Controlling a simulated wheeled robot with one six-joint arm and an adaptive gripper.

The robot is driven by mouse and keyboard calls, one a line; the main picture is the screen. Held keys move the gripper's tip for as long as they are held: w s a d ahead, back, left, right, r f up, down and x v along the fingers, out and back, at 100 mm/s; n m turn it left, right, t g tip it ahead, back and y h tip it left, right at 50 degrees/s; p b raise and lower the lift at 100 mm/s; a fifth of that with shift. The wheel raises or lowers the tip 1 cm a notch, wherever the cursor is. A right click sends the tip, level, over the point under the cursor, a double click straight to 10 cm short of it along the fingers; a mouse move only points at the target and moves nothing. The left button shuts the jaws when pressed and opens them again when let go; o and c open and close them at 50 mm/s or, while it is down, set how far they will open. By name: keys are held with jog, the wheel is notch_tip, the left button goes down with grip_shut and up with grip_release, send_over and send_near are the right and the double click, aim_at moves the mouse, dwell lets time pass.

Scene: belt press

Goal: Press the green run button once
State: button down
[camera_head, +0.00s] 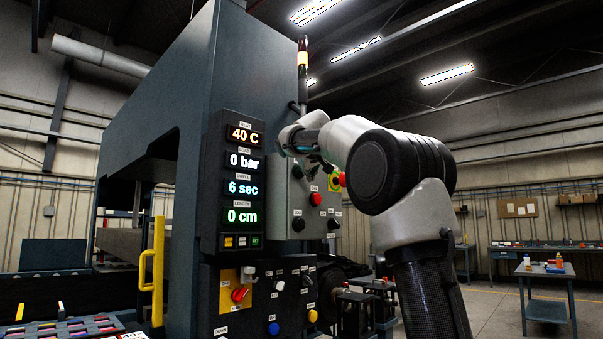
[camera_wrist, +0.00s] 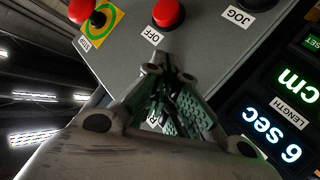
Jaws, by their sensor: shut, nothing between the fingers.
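The grey control box (camera_head: 305,222) is on the side of the press, and its panel face (camera_wrist: 212,55) fills the upper wrist view. My gripper (camera_head: 312,150) is in front of the box's upper part. In the wrist view my gripper (camera_wrist: 168,75) is shut and empty, with its fingers over the panel below the red OFF button (camera_wrist: 168,13). Part of a white label (camera_wrist: 152,123) shows between the fingers. I cannot tell whether the fingertips touch the panel.
A red mushroom button (camera_wrist: 81,10) on a yellow plate (camera_wrist: 99,27) and a black JOG knob (camera_wrist: 256,4) are near the fingers. The display column (camera_head: 241,188) reads 40 C, 0 bar, 6 sec, 0 cm. A yellow handle (camera_head: 158,272) stands at left.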

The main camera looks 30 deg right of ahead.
jog(key=shift+w+a, duration=0.15)
jog(key=shift+w, duration=0.3)
dwell(0.4)
jog(key=shift+s, duration=0.1)
jog(key=shift+s+d, duration=0.25)
jog(key=shift+s, duration=0.5)
jog(key=s, duration=0.1)
jog(key=s+d, duration=0.1)
jog(key=s, duration=0.2)
jog(key=shift+s+d, duration=0.35)
jog(key=shift+d, duration=0.05)
dwell(0.8)
